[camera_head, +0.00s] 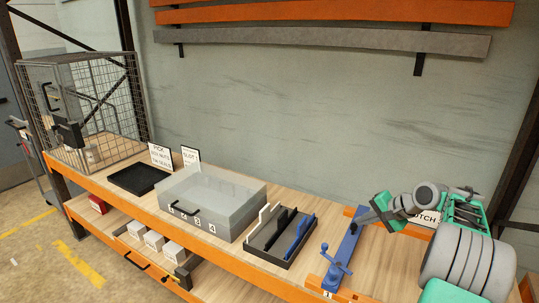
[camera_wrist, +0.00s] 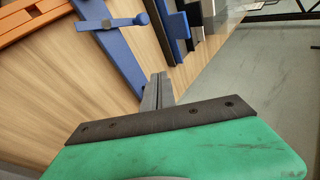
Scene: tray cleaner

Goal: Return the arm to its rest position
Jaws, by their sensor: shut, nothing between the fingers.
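My arm comes in from the right in the head view, with its large grey ribbed joint low at the right. It bends back to the left over the workbench (camera_head: 235,256). My gripper (camera_head: 363,216) is green with dark fingers, above the bench by the far end of a blue bar with a lever (camera_head: 338,262). In the wrist view my gripper (camera_wrist: 158,88) shows its fingers together with nothing between them. The blue bar with its lever also shows in the wrist view (camera_wrist: 112,50), to the left of the fingers. I cannot tell how far apart they are.
A black organiser (camera_head: 270,243) with upright dividers stands left of the blue bar. A clear-lidded box (camera_head: 215,200), a black tray (camera_head: 137,179) and a wire cage (camera_head: 85,110) stand further left. An orange frame (camera_head: 318,284) lies around the bar. The wall is behind.

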